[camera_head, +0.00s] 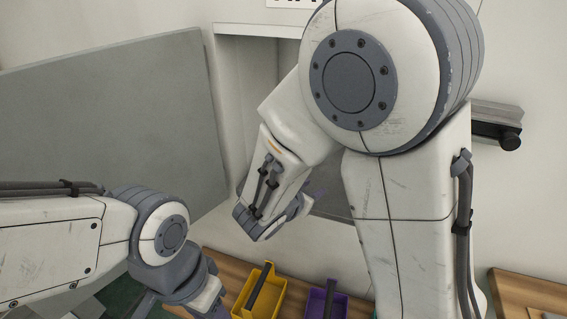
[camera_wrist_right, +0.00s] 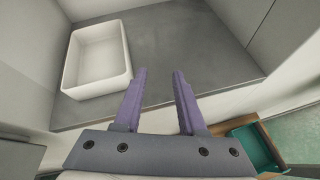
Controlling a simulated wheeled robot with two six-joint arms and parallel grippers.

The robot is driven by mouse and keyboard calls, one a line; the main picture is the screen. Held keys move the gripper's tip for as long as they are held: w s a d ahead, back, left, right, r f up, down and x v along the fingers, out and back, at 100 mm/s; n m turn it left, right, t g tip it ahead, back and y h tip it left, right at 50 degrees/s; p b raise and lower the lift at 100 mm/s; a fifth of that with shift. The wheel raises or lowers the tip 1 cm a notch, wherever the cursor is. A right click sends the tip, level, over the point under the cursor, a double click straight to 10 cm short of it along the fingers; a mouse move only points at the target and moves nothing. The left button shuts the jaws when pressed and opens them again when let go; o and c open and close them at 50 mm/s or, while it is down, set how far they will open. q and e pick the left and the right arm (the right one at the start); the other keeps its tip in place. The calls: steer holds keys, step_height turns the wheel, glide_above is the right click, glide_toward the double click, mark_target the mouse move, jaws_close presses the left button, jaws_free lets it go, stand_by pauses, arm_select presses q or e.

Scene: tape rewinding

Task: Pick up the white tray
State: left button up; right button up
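The white tray (camera_wrist_right: 97,88) is an open, rectangular box with rounded corners. It stands on a grey shelf (camera_wrist_right: 190,40) inside a pale recess, left of centre in the right wrist view. My right gripper (camera_wrist_right: 158,72) has two purple fingers spread apart with nothing between them. It is to the right of the tray and apart from it. In the head view my right gripper (camera_head: 318,190) is mostly hidden behind its own wrist, and the tray does not show. My left gripper (camera_head: 216,312) is at the bottom edge, largely cut off, so its opening is unclear.
A yellow bin (camera_head: 272,298) and a purple bin (camera_head: 337,306) stand on a wooden surface (camera_head: 220,262) below the recess. A teal bin (camera_wrist_right: 262,158) shows at lower right in the wrist view. A large grey panel (camera_head: 100,110) is at left. The recess walls enclose the shelf.

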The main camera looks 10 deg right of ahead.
steer(key=w+n, duration=0.1)
steer(key=w+a+n+t, duration=0.1)
steer(key=w, duration=0.1)
steer(key=w+f+n+t+y, duration=0.1)
steer(key=n, duration=0.1)
steer(key=shift+w+a, duration=0.15)
steer(key=shift+a, duration=0.25)
steer(key=x, duration=0.4)
steer(key=shift+w+f, duration=0.15)
steer(key=shift+w, duration=0.3)
steer(key=x, duration=0.7)
steer(key=shift+p, duration=0.35)
jaws_close()
